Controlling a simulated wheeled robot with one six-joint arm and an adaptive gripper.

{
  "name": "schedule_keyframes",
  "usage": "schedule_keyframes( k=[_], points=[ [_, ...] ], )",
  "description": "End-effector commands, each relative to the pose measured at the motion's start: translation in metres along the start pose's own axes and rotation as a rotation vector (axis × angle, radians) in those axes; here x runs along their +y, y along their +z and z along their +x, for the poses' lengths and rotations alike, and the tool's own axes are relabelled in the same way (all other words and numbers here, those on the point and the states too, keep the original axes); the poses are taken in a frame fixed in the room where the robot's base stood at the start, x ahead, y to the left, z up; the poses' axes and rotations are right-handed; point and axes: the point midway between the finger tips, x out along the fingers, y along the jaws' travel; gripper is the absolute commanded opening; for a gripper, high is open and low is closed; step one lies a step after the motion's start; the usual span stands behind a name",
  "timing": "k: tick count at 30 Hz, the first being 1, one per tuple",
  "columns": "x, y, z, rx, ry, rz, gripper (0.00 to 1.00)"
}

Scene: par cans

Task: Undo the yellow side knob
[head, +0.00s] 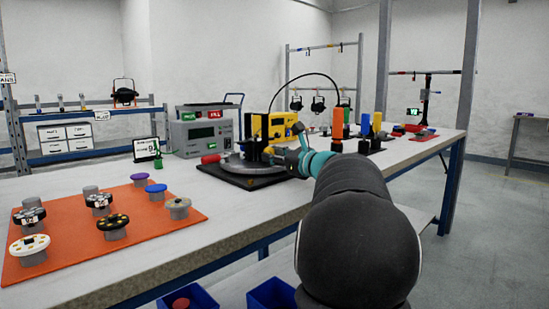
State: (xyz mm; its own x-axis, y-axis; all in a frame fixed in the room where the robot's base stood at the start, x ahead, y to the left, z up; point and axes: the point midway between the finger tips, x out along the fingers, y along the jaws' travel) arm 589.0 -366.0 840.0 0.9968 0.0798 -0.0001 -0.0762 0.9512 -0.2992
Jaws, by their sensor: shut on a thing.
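A round grey fixture (238,163) sits on a black base plate (232,179) on the workbench, with a dark upright part in its middle and a red-ended handle (210,158) at its left. The yellow side knob (268,150) shows as a small yellow patch at the fixture's right side. My gripper (277,155) reaches it from the right, at the end of my teal-banded arm. It is shut at the yellow side knob; the fingertips are small here and partly cover the knob.
An orange mat (160,213) with several knobs lies at the front left. A grey meter box (203,135) and a yellow case (284,124) stand behind the fixture. Several coloured upright pieces (337,124) stand to the right. Blue bins (270,294) sit below the bench's front edge.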

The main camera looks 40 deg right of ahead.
Motion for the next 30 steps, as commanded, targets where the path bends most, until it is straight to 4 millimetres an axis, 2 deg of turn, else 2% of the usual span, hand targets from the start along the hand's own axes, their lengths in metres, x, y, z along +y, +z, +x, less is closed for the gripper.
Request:
schedule_keyframes(
  k=[8,9,21,26,30],
  points=[
    [0.000,0.001,0.000,-0.001,0.000,0.000,0.00],
    [0.000,0.001,0.000,-0.001,0.000,0.000,0.41],
    [-0.001,0.000,-0.005,0.000,-0.002,0.001,0.43],
    [-0.001,0.001,-0.027,0.001,-0.004,0.000,0.43],
    [-0.001,0.001,-0.055,0.001,-0.005,0.000,0.43]
  ],
)
